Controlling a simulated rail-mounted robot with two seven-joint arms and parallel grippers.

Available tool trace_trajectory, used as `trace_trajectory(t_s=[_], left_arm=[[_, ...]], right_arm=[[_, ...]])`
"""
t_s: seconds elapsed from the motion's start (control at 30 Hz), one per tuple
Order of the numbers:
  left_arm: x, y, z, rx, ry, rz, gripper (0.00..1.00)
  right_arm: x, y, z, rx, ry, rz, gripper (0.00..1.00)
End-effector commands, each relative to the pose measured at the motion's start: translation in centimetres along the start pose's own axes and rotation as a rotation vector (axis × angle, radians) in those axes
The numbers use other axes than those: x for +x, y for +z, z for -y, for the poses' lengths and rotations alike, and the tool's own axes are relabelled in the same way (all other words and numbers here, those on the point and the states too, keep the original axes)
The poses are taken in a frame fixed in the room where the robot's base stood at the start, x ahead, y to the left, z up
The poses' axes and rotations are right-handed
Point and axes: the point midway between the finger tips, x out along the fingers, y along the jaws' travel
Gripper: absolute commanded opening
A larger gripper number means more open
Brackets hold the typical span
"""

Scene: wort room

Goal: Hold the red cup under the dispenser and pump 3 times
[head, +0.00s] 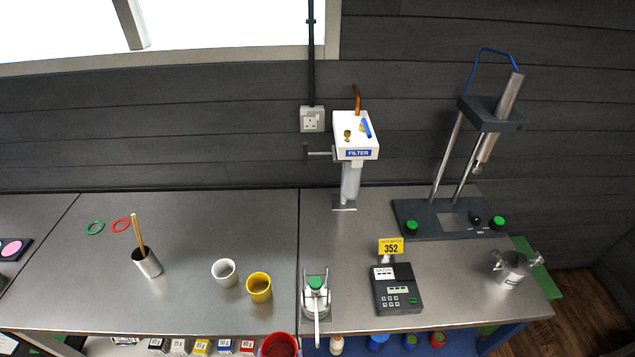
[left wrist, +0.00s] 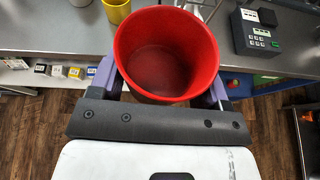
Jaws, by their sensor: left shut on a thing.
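The red cup (left wrist: 202,42) is held upright in my left gripper (left wrist: 163,82), whose purple fingers sit on either side of it in the left wrist view. Its inside shows only dark red, with no clear sign of liquid. In the head view the cup (head: 279,346) shows at the bottom edge, in front of the counter and cut off by the frame. The dispenser (head: 315,298), with a green top and a spout toward the front, stands at the counter's front edge, right of and beyond the cup. The cup is apart from the spout. My right gripper is not in view.
A white cup (head: 224,271) and a yellow cup (head: 259,287) stand left of the dispenser. A black meter (head: 397,289) is to its right. A filter unit (head: 356,140) and a stand (head: 440,219) are behind. Small boxes (head: 201,346) sit on a shelf below.

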Motion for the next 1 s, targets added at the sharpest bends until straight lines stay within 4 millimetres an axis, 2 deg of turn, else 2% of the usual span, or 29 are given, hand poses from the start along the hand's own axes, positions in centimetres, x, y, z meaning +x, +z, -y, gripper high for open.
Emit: trace_trajectory(t_s=[0.03,0.1,0.6,0.8,1.0], left_arm=[[0.2,-1.4,0.6,0.0,0.0,-0.002,0.45],[0.3,-2.9,1.2,-0.002,-0.001,-0.004,0.45],[1.4,-13.0,6.0,-0.008,-0.003,-0.002,0.45],[1.6,-15.8,7.4,-0.01,-0.005,-0.001,0.45],[1.7,-17.0,8.0,-0.012,-0.004,-0.001,0.45]], right_arm=[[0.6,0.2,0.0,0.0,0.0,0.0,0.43],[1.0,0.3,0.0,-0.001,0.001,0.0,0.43],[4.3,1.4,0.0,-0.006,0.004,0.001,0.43],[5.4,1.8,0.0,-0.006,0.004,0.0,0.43],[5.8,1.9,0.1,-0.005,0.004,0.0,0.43]])
